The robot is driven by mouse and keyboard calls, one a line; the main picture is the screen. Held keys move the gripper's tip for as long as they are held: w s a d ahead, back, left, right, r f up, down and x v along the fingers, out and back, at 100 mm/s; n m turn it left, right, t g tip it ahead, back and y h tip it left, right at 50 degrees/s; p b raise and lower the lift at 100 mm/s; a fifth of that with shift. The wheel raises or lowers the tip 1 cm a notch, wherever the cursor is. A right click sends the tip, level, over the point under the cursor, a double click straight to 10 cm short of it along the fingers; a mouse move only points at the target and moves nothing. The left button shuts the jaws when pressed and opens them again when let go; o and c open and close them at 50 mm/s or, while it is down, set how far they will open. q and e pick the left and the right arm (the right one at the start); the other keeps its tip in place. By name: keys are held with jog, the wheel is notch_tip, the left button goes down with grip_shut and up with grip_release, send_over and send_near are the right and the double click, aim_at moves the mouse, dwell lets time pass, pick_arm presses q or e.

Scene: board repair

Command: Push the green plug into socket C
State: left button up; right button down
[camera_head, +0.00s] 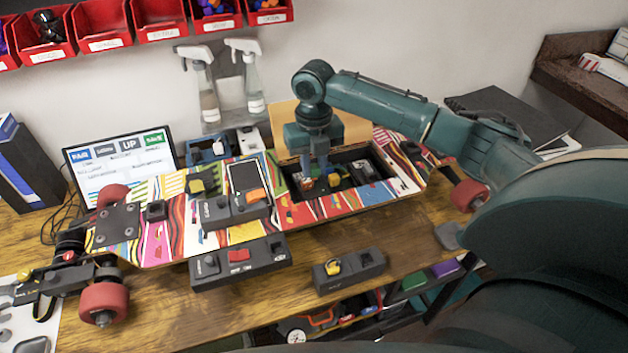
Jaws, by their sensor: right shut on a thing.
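My right gripper (319,168) reaches down into the open compartment (290,187) of the colourful skateboard-like board. I cannot read which socket is C, and I cannot tell whether the plug touches a socket. My left gripper is not in view.
The board (160,235) with red wheels lies across the wooden table. A black block with a red switch (239,255) and one with a yellow part (333,267) stand in front. A laptop (120,160), spray bottles (248,80) and red bins (100,25) are behind.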

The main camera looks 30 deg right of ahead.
jog(key=shift+r, duration=0.7)
jog(key=s+d+p, duration=0.1)
jog(key=d+p, duration=0.2)
jog(key=d, duration=0.3)
jog(key=shift+s+d, duration=0.25)
jog(key=shift+s, duration=0.15)
jog(key=shift+f, duration=0.1)
jog(key=shift+f+b, duration=0.8)
jog(key=shift+f, duration=2.45)
jog(key=shift+f, duration=0.65)
jog(key=shift+p, duration=0.35)
